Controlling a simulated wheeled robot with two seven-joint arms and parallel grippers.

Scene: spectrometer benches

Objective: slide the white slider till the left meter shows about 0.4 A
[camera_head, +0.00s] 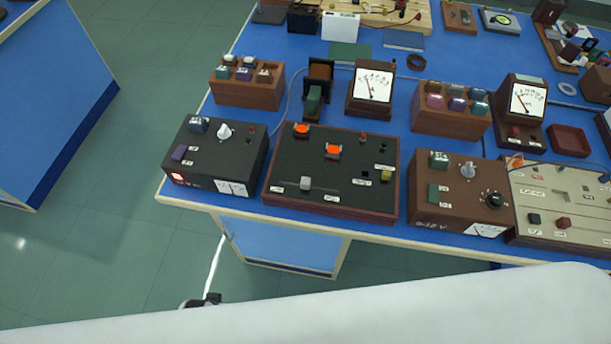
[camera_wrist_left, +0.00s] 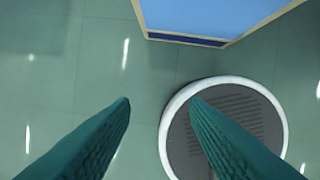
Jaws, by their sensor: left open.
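The white slider (camera_head: 305,183) is a small pale knob near the front left of a black-topped circuit board (camera_head: 340,198) on the blue bench. The left meter (camera_head: 372,85) stands upright behind that board, with a white dial and a dark wooden case. Its scale is too small to read surely. My left gripper (camera_wrist_left: 160,104) shows two teal fingers in the left wrist view, apart and empty, above the floor. It is away from the slider, which that view does not show. My right gripper is in neither view.
Left of the board is a dark power box (camera_head: 212,155) with a lit red switch; right of it is a brown power box (camera_head: 460,192). A second meter (camera_head: 526,98) stands at the right. Orange-lit parts (camera_head: 333,151) rise from the board. Green floor lies before the bench.

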